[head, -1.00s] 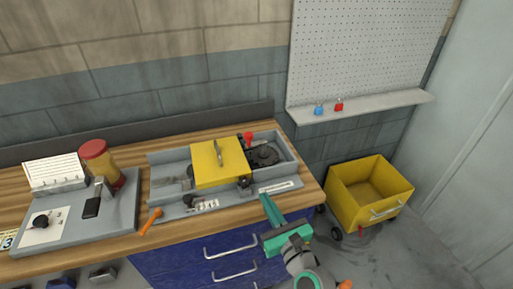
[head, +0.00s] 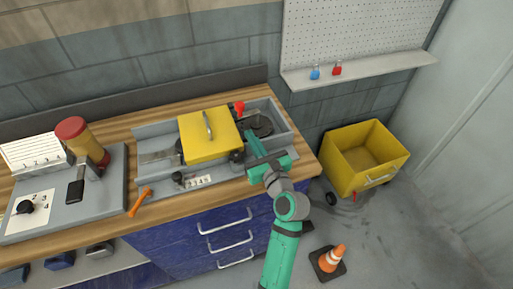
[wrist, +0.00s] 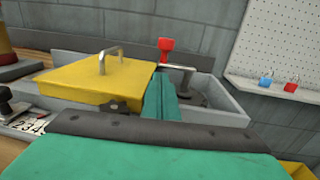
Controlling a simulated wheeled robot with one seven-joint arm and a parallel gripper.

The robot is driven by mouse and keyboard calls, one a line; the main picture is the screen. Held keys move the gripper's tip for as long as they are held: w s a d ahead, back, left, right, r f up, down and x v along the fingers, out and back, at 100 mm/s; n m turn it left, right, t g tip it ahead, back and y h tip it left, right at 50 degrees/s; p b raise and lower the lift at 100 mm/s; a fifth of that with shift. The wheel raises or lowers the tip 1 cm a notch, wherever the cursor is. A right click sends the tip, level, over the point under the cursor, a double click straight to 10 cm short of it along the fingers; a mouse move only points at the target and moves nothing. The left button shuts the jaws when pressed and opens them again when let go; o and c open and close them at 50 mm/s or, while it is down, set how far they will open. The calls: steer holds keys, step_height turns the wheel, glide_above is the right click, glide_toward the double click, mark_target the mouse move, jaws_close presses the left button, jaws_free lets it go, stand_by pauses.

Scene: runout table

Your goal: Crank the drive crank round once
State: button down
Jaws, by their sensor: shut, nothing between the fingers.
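What looks like the drive crank (head: 260,124) is a dark round disc in the right end of the grey bench unit. In the wrist view a metal arm (wrist: 178,68) stands over the dark disc (wrist: 192,98), partly behind my fingers. A red knob (head: 240,107) stands behind it; it also shows in the wrist view (wrist: 166,45). I cannot tell whether the knob belongs to the crank. My green gripper (head: 249,143) is shut and empty between the yellow cover and the disc. In the wrist view its fingers (wrist: 160,97) point towards the metal arm; contact is unclear.
The yellow cover (head: 207,137) with its handle stands just left of my gripper. A black knob (head: 237,157) sits at its front corner. An orange-handled tool (head: 140,201) lies on the bench.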

steer(key=x, duration=0.6)
steer(key=shift+a, duration=0.15)
steer(key=w+a, duration=0.2)
steer(key=shift+a, duration=0.3)
